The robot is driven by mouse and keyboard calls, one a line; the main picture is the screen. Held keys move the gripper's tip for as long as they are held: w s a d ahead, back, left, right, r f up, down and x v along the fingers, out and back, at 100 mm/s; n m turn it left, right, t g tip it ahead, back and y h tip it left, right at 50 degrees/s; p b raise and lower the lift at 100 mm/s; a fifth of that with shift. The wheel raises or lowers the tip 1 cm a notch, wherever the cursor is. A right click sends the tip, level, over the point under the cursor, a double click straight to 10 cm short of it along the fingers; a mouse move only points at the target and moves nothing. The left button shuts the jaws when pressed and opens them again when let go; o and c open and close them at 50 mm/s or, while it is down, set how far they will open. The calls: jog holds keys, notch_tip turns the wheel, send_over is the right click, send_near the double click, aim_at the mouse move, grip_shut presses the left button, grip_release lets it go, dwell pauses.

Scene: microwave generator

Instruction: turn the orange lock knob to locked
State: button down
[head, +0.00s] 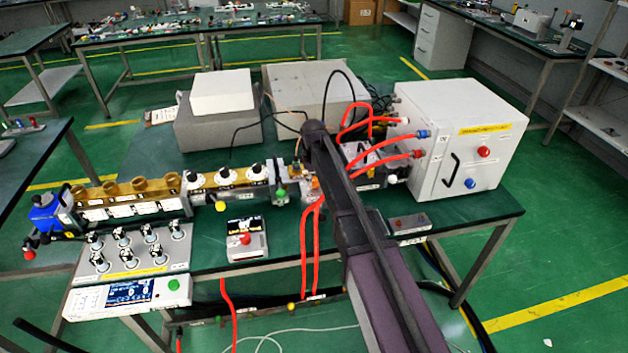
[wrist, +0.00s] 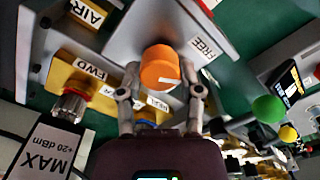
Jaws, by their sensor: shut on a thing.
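The orange lock knob (wrist: 160,68) is in the middle of the wrist view, on a grey plate with a "FREE" label (wrist: 206,47) at its upper right. My gripper (wrist: 158,92) has one finger on each side of the knob and is shut on it. Another label below the knob is partly hidden by the fingers. In the head view a small patch of orange (head: 313,184) shows beside my arm, which hides most of the knob and my gripper.
In the wrist view, a gold block marked "FWD" (wrist: 95,85) with a metal connector is at left, and a green ball knob (wrist: 267,109) at right. In the head view, red hoses run to a white cabinet (head: 460,140) at right.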

jog(key=shift+m, duration=0.3)
jog(key=m, duration=0.5)
jog(key=shift+w+d, duration=0.1)
jog(key=m, duration=0.6)
jog(key=shift+d, duration=0.1)
dwell(0.3)
jog(key=shift+c, duration=1.3)
grip_release()
